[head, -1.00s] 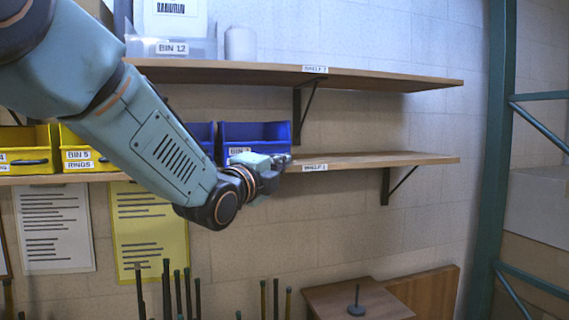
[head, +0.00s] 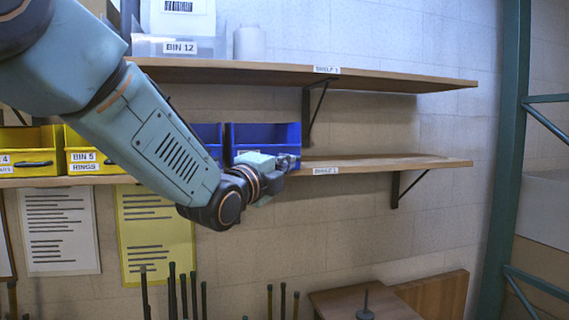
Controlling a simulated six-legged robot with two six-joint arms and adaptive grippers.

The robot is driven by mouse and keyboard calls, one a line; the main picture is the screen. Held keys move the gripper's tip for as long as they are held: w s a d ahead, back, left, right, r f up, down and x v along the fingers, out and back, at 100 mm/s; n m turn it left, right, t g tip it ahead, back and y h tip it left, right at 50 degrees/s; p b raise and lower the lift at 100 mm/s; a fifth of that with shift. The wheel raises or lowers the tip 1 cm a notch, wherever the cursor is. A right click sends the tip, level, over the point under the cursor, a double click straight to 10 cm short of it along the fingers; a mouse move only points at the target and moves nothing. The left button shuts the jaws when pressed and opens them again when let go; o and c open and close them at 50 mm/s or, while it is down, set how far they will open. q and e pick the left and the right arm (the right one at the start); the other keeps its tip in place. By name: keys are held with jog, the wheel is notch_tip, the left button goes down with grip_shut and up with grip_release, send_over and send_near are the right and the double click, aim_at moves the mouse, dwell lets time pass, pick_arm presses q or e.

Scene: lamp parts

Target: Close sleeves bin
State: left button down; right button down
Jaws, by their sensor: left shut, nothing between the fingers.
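Two blue bins stand on the lower shelf in the head view. The right blue bin (head: 263,134) shows its open top and inside. The left blue bin (head: 207,133) is mostly hidden behind my arm. My left gripper (head: 290,162) is shut and empty, in front of the lower right part of the right blue bin. It covers most of that bin's label, so I cannot read which bin holds sleeves. I cannot tell whether the gripper touches the bin. My right gripper is not in view.
Yellow bins, one labelled BIN 5 RINGS (head: 87,158), stand at the left of the lower shelf (head: 400,162). The upper shelf (head: 400,82) holds clear BIN 12 (head: 180,47) and a white cylinder (head: 249,43). The lower shelf's right part is bare. A green post (head: 508,150) stands at right.

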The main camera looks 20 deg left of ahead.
pick_arm(q)
jog(key=w, duration=0.1)
jog(key=w+a, duration=0.1)
jog(key=w, duration=0.1)
jog(key=shift+w+a+f, duration=0.1)
jog(key=shift+w+a, duration=0.1)
jog(key=shift+w+a+r, duration=0.2)
jog(key=shift+w+a, duration=0.05)
jog(key=shift+a, duration=0.2)
jog(key=shift+a, duration=0.1)
